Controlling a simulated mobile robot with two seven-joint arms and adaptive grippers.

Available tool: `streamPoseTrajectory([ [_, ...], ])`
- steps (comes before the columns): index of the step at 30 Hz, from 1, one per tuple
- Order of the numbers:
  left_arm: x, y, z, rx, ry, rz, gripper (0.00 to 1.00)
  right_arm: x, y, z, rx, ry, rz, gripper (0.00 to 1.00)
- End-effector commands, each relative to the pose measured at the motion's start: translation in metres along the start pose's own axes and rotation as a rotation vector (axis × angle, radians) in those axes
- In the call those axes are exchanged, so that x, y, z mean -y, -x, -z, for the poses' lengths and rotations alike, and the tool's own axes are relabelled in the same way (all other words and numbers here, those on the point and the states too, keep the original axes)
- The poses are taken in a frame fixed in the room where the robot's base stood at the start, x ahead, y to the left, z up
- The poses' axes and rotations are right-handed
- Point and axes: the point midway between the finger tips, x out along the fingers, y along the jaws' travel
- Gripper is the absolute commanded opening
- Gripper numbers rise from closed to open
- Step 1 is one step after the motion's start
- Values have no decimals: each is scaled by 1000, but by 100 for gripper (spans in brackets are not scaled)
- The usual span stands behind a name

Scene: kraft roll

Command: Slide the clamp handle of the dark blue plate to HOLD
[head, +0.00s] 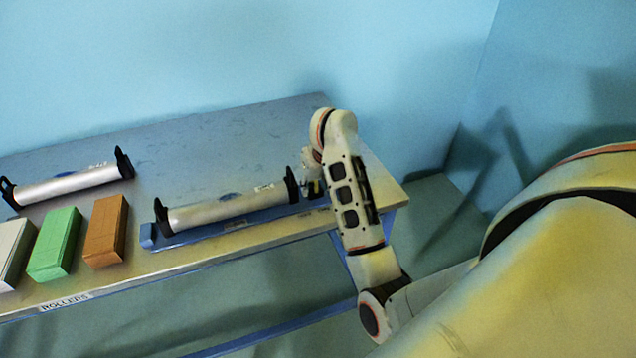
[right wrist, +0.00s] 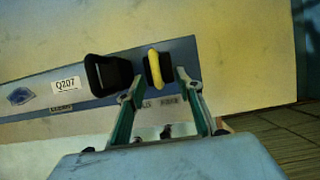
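The dark blue plate (head: 190,237) lies along the table's front edge with a silver roller (head: 228,207) in black end brackets on it. It also shows in the right wrist view (right wrist: 180,52). In the head view my right gripper (head: 313,187) is at the plate's right end, partly hidden by my arm. Small labels by the handle are partly covered.
Another roller (head: 70,186) with black brackets lies at the back left. White (head: 12,250), green (head: 55,243) and orange (head: 106,230) blocks stand at the front left. The table (head: 240,135) is clear behind the plate. Its right edge is close to my right arm.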

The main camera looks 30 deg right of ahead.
Motion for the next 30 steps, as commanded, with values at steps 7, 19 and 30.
streamPoseTrajectory([
  [7, -1, -3, -7, 4, 0, -1, 25, 0, -18, 0, 1, 1, 0, 35],
  [19, -1, -3, -7, 4, 0, -1, 25, 0, -19, -1, 2, 1, 0, 6],
  [30, -1, -3, -7, 3, 0, -1, 25, -4, -19, 0, 1, 1, -1, 6],
])
